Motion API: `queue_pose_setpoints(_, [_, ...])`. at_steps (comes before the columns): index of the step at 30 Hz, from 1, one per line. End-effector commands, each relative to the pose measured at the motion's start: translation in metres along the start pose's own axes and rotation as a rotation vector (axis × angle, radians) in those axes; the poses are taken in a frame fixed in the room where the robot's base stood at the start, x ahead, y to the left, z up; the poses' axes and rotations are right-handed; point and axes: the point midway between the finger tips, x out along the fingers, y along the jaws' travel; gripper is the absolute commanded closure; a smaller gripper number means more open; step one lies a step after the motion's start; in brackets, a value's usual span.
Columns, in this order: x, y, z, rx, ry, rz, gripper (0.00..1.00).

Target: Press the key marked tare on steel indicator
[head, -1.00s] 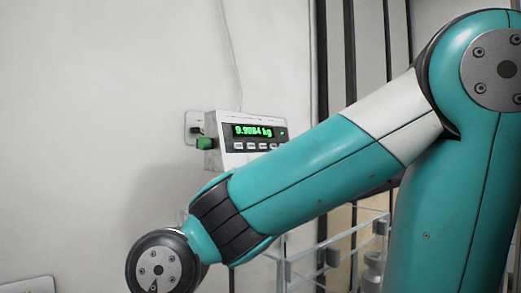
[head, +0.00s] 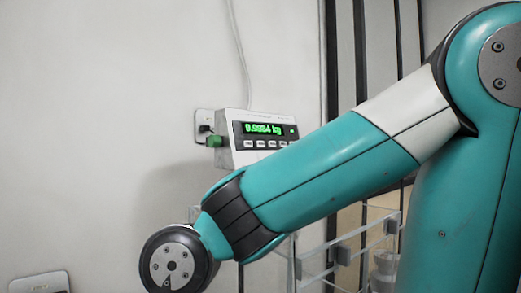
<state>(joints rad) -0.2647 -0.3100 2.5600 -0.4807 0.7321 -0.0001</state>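The steel indicator (head: 225,152) is a light box on the wall with a dark front panel and a lit green display (head: 264,129) that reads about 0.9994 kg. A row of several small keys (head: 260,144) runs under the display. Their markings are too small to read, so I cannot tell which is tare. A green plug or connector (head: 214,141) sticks out of its left side. My teal arm passes in front of its lower right part. My gripper is not in view.
Clear-walled panels (head: 345,252) stand below right, partly behind my arm. A pale panel (head: 40,282) shows at the lower left. The wall to the left is bare.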

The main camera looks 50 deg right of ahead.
Motion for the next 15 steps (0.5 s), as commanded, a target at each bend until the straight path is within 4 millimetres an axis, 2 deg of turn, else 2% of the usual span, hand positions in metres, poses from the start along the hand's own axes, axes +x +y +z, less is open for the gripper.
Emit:
queue_pose_setpoints(9, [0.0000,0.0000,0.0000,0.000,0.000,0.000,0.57])
queue_pose_setpoints(15, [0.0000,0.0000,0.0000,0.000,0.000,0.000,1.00])
